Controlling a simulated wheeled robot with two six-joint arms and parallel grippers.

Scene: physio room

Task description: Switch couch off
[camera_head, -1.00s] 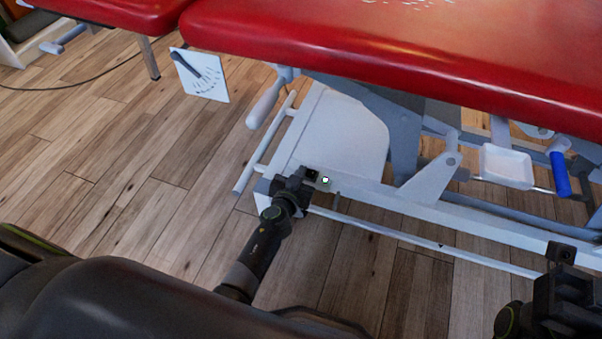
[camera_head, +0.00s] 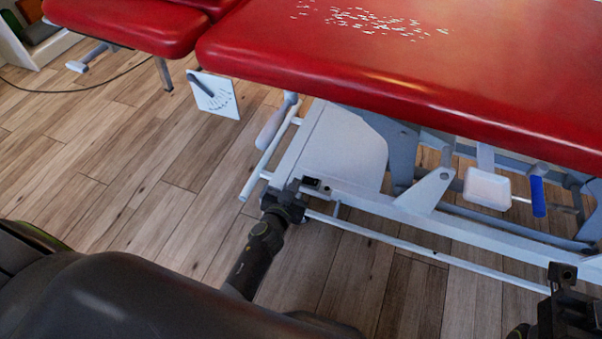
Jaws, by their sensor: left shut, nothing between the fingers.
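The couch (camera_head: 400,70) has a red padded top and a white metal frame. A small black switch (camera_head: 311,182) sits on the frame's near rail, at the foot of the white housing. A small round light (camera_head: 326,189) just right of it looks dark. My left gripper (camera_head: 294,187) is shut and empty, its tip just left of the switch. I cannot tell whether it touches the switch. My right gripper (camera_head: 563,275) shows only partly at the lower right edge; its fingers are not clear.
A white panel with a dark lever (camera_head: 214,94) hangs at the couch's left end. A white-handled lever (camera_head: 276,122) is beside the housing. A white pedal (camera_head: 487,188) and a blue grip (camera_head: 538,196) are at the right. Wooden floor (camera_head: 130,170) lies open at left.

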